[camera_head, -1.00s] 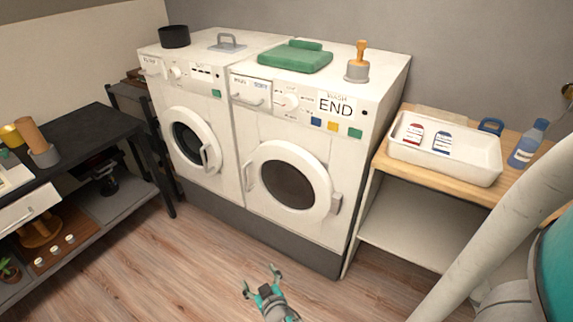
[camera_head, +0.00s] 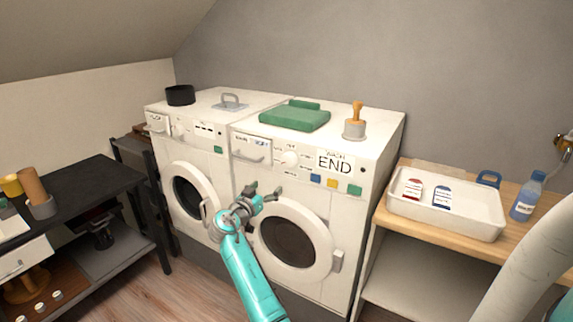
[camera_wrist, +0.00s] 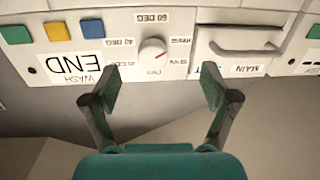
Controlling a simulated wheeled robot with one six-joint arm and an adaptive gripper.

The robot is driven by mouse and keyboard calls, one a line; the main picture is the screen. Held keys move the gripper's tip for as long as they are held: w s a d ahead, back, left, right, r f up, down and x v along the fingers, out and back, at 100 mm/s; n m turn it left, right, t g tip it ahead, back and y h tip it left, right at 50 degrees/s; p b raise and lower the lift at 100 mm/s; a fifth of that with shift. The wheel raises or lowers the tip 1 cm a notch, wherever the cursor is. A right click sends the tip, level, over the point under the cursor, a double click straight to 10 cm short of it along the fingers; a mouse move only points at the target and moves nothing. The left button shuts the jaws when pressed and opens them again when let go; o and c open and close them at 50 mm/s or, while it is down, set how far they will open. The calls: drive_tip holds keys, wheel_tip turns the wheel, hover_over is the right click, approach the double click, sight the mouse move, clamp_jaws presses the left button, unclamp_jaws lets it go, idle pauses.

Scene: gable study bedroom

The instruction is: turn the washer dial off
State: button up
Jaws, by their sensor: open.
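The washer (camera_head: 225,235) is the right-hand white machine, with a round door and a "WASH END" label. Its white dial (camera_head: 289,158) is on the front panel, left of that label. The dial shows upside down in the wrist view (camera_wrist: 152,51), ringed by labels including OFF, SPIN, RINSE and 60 DEG. My gripper (camera_head: 264,190) is open and empty, below and left of the dial in the head view. In the wrist view my fingers (camera_wrist: 162,88) stand apart, with the dial beyond the gap.
Beside the dial are the MAIN drawer handle (camera_wrist: 245,48) and coloured buttons (camera_wrist: 57,31). A similar machine (camera_head: 165,160) stands left. A tray (camera_head: 445,218) sits on the right bench.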

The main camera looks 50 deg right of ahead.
drive_tip(key=m+g, duration=0.2)
approach(287, 162)
drive_tip(key=shift+h, duration=0.3)
drive_tip(key=d, duration=1)
drive_tip(key=shift+w+f, duration=0.35)
drive_tip(key=shift+n, duration=0.3)
drive_tip(key=c, duration=1.2)
